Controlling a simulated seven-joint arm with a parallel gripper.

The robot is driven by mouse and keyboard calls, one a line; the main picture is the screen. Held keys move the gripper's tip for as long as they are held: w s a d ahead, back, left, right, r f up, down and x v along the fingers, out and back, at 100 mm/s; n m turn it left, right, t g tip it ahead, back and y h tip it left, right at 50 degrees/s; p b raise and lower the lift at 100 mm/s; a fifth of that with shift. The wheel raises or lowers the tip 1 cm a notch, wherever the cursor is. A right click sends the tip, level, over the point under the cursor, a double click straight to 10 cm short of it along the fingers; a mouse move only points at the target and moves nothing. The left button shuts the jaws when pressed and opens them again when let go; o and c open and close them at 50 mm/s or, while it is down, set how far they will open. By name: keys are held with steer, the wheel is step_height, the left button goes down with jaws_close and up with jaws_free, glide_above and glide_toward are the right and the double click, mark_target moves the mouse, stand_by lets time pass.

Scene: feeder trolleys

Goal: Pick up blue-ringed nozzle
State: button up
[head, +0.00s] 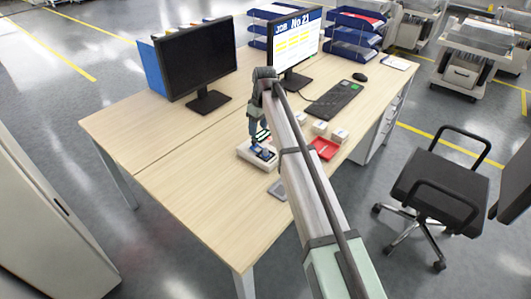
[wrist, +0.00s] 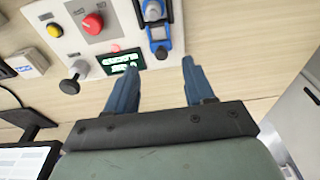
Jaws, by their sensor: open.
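My gripper (wrist: 160,68) is open, with its two blue fingers apart and nothing between them. In the head view, my gripper (head: 259,134) is low over a white panel (head: 243,150) on the desk. The wrist view shows the same panel (wrist: 60,40). A blue and grey part (wrist: 155,22), cut off by the top edge, is at the panel's right end, just beyond the fingertips. I cannot tell whether it is the blue-ringed nozzle. No blue ring shows clearly elsewhere.
The panel carries a red button (wrist: 92,24), a black knob (wrist: 73,78) and a lit green display (wrist: 119,62). A red tray (head: 324,148) and small white boxes (head: 339,135) are nearby. Two monitors (head: 197,60) stand behind. The desk's left front (head: 190,195) is clear.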

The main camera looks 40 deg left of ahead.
step_height(320, 180, up, 5)
steer(key=n+h, duration=0.2)
glide_above(266, 148)
step_height(266, 148, down, 14)
steer(key=shift+r, duration=0.25)
jaws_close()
stand_by(0.8)
